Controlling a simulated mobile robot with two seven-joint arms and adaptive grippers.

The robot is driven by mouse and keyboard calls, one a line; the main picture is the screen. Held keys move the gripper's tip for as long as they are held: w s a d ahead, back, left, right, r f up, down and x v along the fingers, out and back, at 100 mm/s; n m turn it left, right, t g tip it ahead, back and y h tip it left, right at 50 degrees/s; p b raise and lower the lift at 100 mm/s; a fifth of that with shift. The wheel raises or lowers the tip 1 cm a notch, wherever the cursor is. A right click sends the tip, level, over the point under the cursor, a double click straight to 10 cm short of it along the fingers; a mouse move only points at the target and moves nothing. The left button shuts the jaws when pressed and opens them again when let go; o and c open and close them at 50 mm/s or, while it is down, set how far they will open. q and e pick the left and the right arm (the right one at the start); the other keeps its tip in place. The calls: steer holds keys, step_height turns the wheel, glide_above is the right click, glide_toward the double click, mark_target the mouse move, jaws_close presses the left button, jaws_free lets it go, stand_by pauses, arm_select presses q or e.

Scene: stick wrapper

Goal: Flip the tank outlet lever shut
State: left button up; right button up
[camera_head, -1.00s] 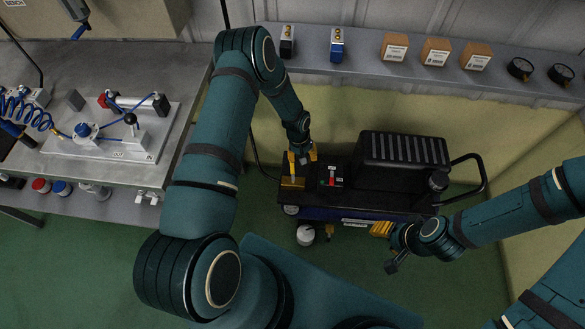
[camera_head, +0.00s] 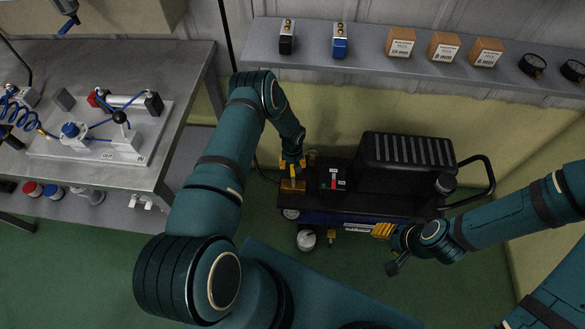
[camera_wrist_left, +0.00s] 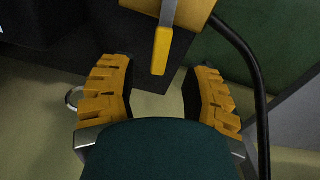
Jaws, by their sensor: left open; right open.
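The tank outlet lever is a yellow bar (camera_wrist_left: 162,50) at the top middle of the left wrist view, on a yellow body (camera_wrist_left: 190,10) at the end of the black compressor. It sits ahead of and between the fingers of my left gripper (camera_wrist_left: 160,95), which is open, with dark pads apart and nothing held. In the head view the left gripper (camera_head: 293,166) is over the yellow block (camera_head: 292,185) at the compressor's left end and partly hides the lever. My right gripper (camera_head: 382,231) is by the compressor's front right side and holds nothing visible.
The compressor (camera_head: 400,165) has a black ribbed cover, a red switch (camera_head: 334,180) and a handle (camera_head: 485,175). A white round gauge (camera_head: 306,240) hangs at its front. A dark hose (camera_wrist_left: 250,70) runs right of the left gripper. The bench (camera_head: 185,75) stands left; a shelf (camera_head: 365,62) is behind.

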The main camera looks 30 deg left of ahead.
mark_target(292, 169)
arm_select(q)
steer(key=shift+f+b, duration=0.45)
steer(key=shift+f, duration=1.25)
jaws_close()
